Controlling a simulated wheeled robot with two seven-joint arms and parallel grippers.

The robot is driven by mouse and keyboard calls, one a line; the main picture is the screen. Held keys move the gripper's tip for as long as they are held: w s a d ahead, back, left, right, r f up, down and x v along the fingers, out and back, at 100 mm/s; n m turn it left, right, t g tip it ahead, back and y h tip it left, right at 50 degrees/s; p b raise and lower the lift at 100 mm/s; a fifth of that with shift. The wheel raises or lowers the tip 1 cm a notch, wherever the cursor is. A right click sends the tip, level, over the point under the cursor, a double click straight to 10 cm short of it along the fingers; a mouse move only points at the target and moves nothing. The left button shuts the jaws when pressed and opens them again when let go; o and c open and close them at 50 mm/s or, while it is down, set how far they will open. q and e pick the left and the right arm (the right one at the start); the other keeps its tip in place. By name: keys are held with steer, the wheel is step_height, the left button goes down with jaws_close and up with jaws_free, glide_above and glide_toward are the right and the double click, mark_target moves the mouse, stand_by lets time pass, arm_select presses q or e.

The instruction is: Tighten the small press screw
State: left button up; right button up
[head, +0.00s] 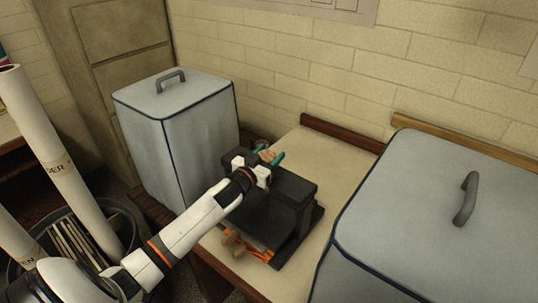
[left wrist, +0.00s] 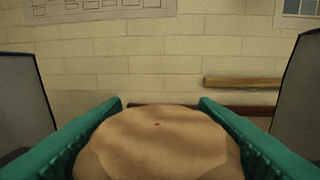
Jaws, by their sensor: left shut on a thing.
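The small press (head: 292,186) is a dark, blocky body on the pale bench top, between two large grey boxes. Its screw knob (head: 267,155) is a small tan, wood-like shape on top. My left gripper (head: 269,154) reaches over the press from the left and is shut on the knob. Its green fingers (left wrist: 160,125) lie along both sides of the knob. The screw's shaft below the knob is hidden. My right gripper is not in view.
A grey lidded box (head: 190,140) stands left of the press, and a larger one (head: 420,230) stands close on the right. Orange and wooden pieces (head: 245,247) lie at the press's front. Bare bench (head: 325,150) shows behind it. Paper rolls (head: 60,165) stand in a bin at left.

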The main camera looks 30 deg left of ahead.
arm_select(q)
steer(key=shift+h, duration=0.5)
steer(key=shift+r+m+h+p, duration=0.1)
steer(key=shift+m+h+p, duration=0.3)
steer(key=shift+m+h, duration=0.35)
steer(key=shift+m+g+h, duration=0.3)
steer(key=shift+m+h, duration=0.45)
steer(key=shift+h, duration=0.3)
steer(key=shift+s+d+m+g+h+b, duration=0.15)
steer(key=shift+m+g+h+b, duration=0.45)
steer(key=shift+m+h, duration=0.65)
steer(key=shift+d+m+g+h+b, duration=0.25)
steer(key=shift+m+g+h+b, duration=0.4)
steer(key=shift+h, duration=1)
steer(key=o, duration=1)
